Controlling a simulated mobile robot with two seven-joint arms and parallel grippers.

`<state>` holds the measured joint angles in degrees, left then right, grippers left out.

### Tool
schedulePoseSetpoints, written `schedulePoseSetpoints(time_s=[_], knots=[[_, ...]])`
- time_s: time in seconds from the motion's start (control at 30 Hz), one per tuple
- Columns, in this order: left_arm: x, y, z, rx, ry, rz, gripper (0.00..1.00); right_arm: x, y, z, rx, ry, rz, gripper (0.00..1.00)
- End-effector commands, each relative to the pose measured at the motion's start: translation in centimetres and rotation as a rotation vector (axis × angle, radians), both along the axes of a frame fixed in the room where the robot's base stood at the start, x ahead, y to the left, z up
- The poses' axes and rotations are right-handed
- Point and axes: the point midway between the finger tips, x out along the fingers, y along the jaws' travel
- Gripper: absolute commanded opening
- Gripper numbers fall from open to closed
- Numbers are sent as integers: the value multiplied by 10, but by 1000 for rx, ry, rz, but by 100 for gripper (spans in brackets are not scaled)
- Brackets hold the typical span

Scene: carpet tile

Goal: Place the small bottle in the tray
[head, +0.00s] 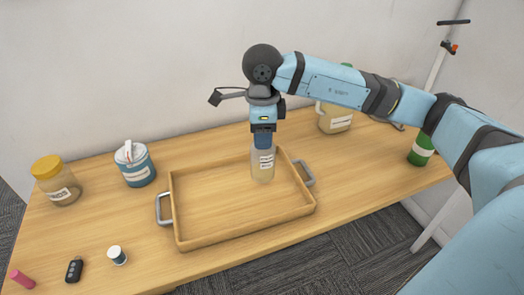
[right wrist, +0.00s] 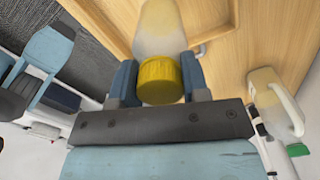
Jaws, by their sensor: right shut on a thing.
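The small bottle (head: 263,168) is pale and translucent with a white label. It is upright over the far right part of the wooden tray (head: 246,234); I cannot tell whether its base touches the tray floor. My right gripper (head: 263,140) comes down from above and is shut on the bottle's top. In the right wrist view, the bottle (right wrist: 158,28) shows a yellow cap (right wrist: 158,82) between the fingers of the gripper (right wrist: 160,85). The cap is hidden by the gripper in the head view. The tray has grey handles at its left and right ends. My left gripper is not in view.
A yellow-lidded jar (head: 57,182) and a blue tub (head: 135,166) stand left of the tray. A small jar (head: 117,255), a black key fob (head: 74,270) and a pink item (head: 22,279) lie front left. A jug (head: 335,118) and green bottle (head: 420,150) stand right.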

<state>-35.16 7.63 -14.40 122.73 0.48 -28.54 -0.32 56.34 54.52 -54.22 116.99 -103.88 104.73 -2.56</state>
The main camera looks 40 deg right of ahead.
Motion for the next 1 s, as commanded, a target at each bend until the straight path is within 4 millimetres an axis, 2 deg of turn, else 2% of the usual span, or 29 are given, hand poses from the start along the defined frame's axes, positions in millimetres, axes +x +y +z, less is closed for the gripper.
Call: schedulePoseSetpoints(time_s=[0.17, 0.4, 0.77, 0.8, 0.9, 1.0], knots=[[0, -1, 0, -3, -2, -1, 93, 0, 0, -11, 0, 0, -1, 5], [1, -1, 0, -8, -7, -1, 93, 0, 0, -45, 0, 1, -1, 5], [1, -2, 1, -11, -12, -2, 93, 0, 0, -51, 0, -1, 0, 5], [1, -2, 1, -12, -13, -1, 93, 0, 0, -51, 0, -1, 0, 44], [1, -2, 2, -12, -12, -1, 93, 0, 0, -50, 0, -1, 0, 67], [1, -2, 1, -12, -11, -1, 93, 0, 0, -50, 0, -1, 0, 68]])
